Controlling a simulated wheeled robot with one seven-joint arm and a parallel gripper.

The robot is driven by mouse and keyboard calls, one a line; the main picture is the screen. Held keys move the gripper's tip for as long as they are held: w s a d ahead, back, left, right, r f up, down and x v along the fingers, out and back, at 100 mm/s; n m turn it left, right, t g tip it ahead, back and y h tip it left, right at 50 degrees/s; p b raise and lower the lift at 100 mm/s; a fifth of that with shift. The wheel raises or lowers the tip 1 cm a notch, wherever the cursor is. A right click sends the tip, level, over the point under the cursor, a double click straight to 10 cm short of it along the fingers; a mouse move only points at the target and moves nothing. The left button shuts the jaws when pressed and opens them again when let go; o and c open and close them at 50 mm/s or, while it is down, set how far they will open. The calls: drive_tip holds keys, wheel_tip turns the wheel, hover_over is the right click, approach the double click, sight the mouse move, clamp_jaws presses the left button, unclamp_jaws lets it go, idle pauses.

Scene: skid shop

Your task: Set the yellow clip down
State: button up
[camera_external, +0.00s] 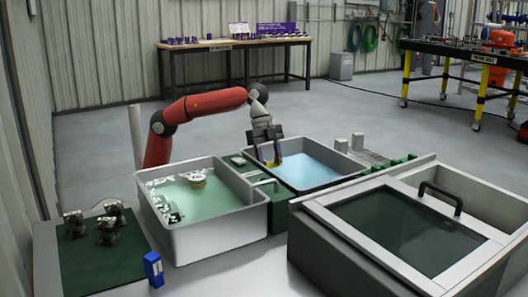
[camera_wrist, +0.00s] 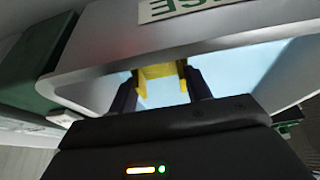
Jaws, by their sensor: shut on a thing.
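The yellow clip (camera_wrist: 160,72) is held between the two dark fingers of my gripper (camera_wrist: 162,88) in the wrist view. In the external view, my gripper (camera_external: 268,148) points down over the left part of the tub with light blue liquid (camera_external: 345,180), and a bit of the clip (camera_external: 276,160) shows at the fingertips. I cannot tell whether the clip touches the liquid or the tub floor. The near tub wall (camera_wrist: 220,40) with a lettered label lies close in front of the fingers in the wrist view.
Metal parts (camera_external: 106,228) lie on a green mat (camera_external: 90,262). A blue object (camera_external: 153,269) stands at the front. A lidded grey box (camera_external: 330,245) fills the right.

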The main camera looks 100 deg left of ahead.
drive_tip(key=shift+f+b, duration=0.5)
drive_tip(key=shift+f, duration=1.25)
drive_tip(key=shift+f, duration=0.1)
drive_tip(key=o, duration=1.1)
drive_tip(key=shift+c, duration=0.2)
drive_tip(key=shift+r, duration=0.2)
drive_tip(key=p+v, duration=0.4)
drive_tip(key=v, duration=0.8)
